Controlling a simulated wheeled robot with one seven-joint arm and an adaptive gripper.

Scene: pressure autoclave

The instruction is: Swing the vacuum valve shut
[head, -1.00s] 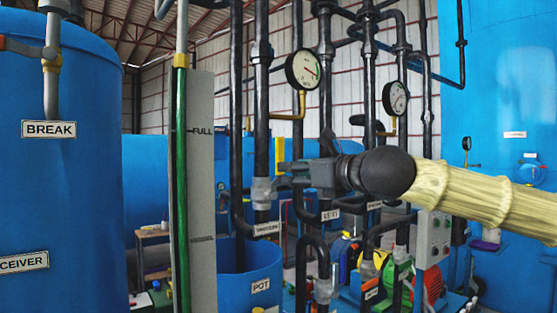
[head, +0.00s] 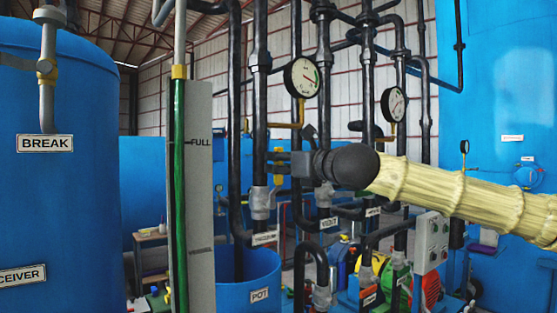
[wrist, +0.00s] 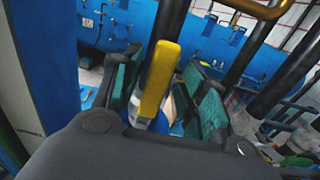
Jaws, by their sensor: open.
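The vacuum valve's yellow lever (head: 279,178) stands nearly upright beside a black pipe in the head view, partly hidden by my gripper (head: 274,163). The grey valve body (head: 262,203) sits on that pipe, above a small label too blurred to read surely. In the wrist view the yellow lever (wrist: 159,78) rises, slightly tilted, between the two green-padded fingers of my gripper (wrist: 165,88). The fingers are open, with a visible gap on the lever's right side. I cannot tell whether the left finger touches it.
Black vertical pipes stand close around my gripper. Two dial gauges, one nearer (head: 302,77) and one farther (head: 394,102), hang just above my arm. A blue pot (head: 247,275) stands below, and a level board (head: 200,200) is to the left.

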